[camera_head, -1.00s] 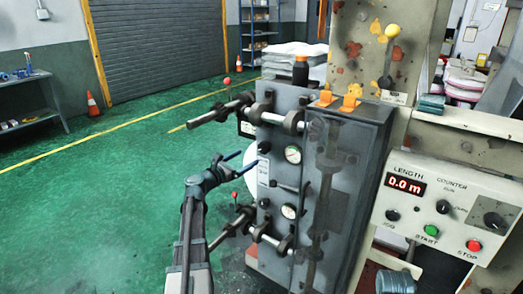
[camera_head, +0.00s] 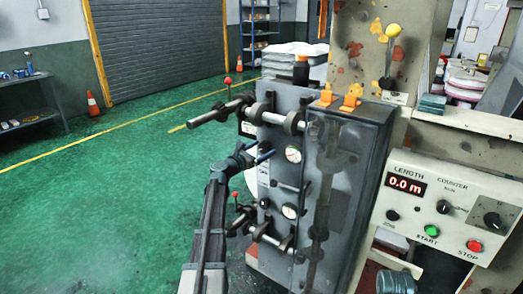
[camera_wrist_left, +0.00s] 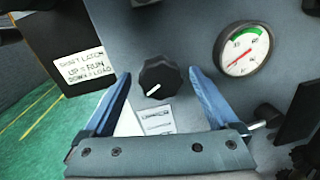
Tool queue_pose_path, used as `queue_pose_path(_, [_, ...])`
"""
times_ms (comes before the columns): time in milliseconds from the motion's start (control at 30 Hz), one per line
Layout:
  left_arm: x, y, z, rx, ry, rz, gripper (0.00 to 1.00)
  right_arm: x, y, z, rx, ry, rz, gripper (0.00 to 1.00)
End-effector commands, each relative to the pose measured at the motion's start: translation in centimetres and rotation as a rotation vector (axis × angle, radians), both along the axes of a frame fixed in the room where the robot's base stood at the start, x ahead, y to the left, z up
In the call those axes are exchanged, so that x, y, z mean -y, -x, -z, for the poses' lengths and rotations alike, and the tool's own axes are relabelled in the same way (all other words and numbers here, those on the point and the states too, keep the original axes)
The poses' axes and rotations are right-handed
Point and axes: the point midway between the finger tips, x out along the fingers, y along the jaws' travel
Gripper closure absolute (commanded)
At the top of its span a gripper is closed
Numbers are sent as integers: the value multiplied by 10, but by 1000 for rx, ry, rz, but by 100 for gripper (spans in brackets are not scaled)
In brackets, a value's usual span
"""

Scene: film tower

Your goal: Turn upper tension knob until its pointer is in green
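The upper tension knob (camera_wrist_left: 158,78), black with a white mark toward its lower left, is on the grey panel in the left wrist view. My left gripper (camera_wrist_left: 159,76) is open, its two blue fingers on either side of the knob with gaps; I cannot tell whether the tips reach its depth. A round gauge (camera_wrist_left: 242,48) with a green arc at its top is right of the knob; its red needle seems to lie toward the lower left, outside the green. In the head view my left gripper (camera_head: 262,153) is left of the upper gauge (camera_head: 293,154), and the knob cannot be made out.
Rollers (camera_head: 222,112) stick out left of the grey cabinet (camera_head: 345,165), above and below my left arm. A lower gauge (camera_head: 289,211) sits beneath. A label (camera_wrist_left: 83,69) is on a dark block left of the knob. A control box (camera_head: 440,205) stands at right.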

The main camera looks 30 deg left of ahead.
Motion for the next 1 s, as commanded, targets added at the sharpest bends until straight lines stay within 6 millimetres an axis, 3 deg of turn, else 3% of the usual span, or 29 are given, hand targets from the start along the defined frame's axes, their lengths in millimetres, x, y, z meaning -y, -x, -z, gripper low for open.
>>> queue_pose_path(67, [0, 0, 0, 0, 0, 0, 21, 0, 0, 0, 0, 0, 0, 50])
queue_pose_path(467, [0, 0, 0, 0, 0, 0, 92, 0, 0, 0, 0, 0, 0, 50])
queue_pose_path(767, [0, 0, 0, 4, -49, 0, 92, 0, 0, -1, 0, 0, 0, 50])
queue_pose_path(1000, [1, 0, -1, 17, -212, 1, 92, 0, 0, -5, 0, 0, 0, 50])
